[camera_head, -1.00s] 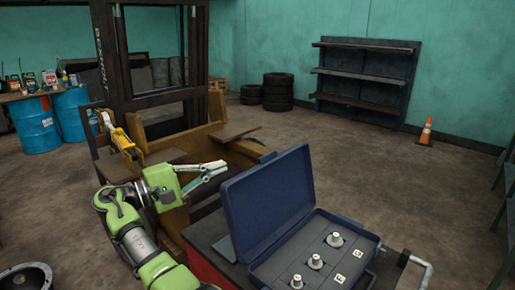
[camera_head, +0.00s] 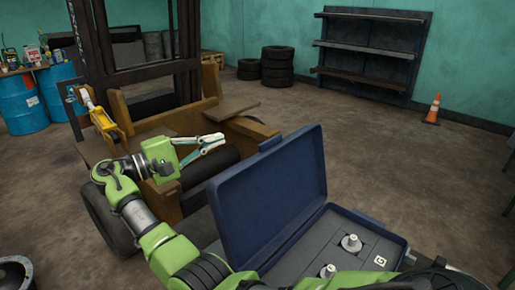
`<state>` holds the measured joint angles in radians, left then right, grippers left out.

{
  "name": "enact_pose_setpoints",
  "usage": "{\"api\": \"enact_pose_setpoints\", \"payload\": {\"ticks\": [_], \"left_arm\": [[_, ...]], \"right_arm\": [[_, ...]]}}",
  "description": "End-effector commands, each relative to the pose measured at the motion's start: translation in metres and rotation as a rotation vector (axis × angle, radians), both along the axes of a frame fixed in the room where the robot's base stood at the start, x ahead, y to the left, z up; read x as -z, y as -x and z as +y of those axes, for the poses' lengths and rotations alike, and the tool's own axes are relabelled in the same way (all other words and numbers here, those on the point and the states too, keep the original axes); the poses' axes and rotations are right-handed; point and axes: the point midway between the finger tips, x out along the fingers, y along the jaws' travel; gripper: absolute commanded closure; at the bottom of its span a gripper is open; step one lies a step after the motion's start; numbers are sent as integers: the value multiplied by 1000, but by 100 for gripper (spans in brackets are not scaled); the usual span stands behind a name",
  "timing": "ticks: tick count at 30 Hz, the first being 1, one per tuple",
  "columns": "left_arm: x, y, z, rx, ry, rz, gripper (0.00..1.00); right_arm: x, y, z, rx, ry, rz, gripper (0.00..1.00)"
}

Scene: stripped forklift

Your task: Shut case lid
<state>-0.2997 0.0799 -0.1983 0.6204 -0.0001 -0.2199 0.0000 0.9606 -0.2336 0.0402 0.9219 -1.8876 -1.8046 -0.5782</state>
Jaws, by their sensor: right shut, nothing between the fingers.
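The blue case stands open at the lower middle; its lid (camera_head: 268,205) is raised, nearly upright, on the left side. The grey insert (camera_head: 325,243) of its base holds two visible metal pieces, a rear one (camera_head: 351,243) and a front one (camera_head: 328,271). The near part of the base is hidden behind my green right arm and cut off by the frame. My right gripper (camera_head: 222,143) is shut and empty, left of the lid and apart from it, in front of the forklift body. My left gripper is not in view.
The stripped forklift (camera_head: 205,120) stands behind the case, with a dark mast and a yellow part (camera_head: 104,122) on its left. Blue drums (camera_head: 20,105), tyres (camera_head: 278,66), an empty shelf (camera_head: 370,50) and a traffic cone (camera_head: 433,110) stand farther back. The floor right of the case is clear.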

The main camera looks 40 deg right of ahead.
Motion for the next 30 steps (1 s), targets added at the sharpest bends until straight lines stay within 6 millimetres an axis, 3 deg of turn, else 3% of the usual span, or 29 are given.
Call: {"api": "enact_pose_setpoints", "payload": {"ticks": [3,10,17,27,30], "left_arm": [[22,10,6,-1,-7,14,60],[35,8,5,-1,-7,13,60],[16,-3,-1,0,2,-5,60],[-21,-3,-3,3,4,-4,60],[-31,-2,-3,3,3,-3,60]], "right_arm": [[22,0,0,1,0,1,100],[35,0,-3,1,0,0,100],[28,5,-31,4,1,1,100],[23,17,-104,4,2,2,100],[21,30,-101,0,-1,0,100]]}}
